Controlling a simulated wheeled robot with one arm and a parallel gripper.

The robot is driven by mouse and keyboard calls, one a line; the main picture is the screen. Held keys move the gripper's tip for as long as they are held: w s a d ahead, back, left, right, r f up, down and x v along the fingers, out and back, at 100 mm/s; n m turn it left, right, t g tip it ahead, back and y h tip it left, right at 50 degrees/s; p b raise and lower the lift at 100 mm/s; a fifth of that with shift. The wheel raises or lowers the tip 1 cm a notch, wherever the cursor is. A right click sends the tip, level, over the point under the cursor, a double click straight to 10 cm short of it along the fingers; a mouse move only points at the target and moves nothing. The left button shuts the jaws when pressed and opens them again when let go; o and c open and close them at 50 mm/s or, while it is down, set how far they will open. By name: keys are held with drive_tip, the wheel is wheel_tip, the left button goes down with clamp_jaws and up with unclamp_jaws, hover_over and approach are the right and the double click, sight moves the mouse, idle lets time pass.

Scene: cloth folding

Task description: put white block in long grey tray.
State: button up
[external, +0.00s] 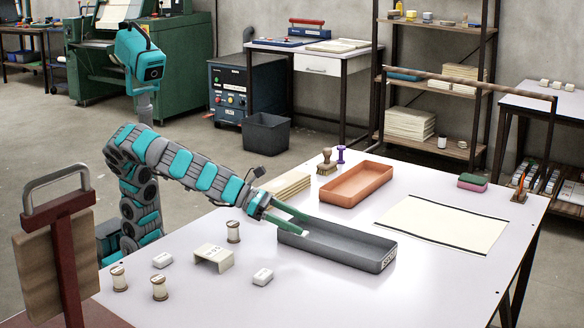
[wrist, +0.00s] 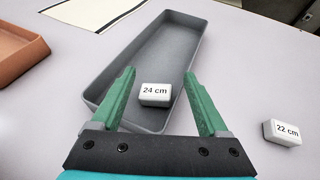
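The long grey tray (external: 340,252) lies on the white table, and its near end fills the middle of the wrist view (wrist: 165,35). A small white block labelled "24 cm" (wrist: 155,94) shows inside the tray's outline near that end and looks to be on its floor. In the external view only a small pale patch of it shows by the fingertips. My gripper (external: 297,224) reaches over the tray's left end. Its green fingers (wrist: 160,78) are apart, one on each side of the block, with visible gaps between them and it.
Another white block, labelled "22 cm" (wrist: 282,132), lies outside the tray. More small pieces lie left of it: a white block (external: 163,260), a cream bridge-shaped piece (external: 213,257) and spools (external: 160,287). An orange tray (external: 356,183) and a cream sheet (external: 442,224) lie behind.

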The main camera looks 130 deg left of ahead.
drive_tip(key=shift+o, duration=0.4)
drive_tip(key=shift+r, duration=0.25)
drive_tip(key=v, duration=1.2)
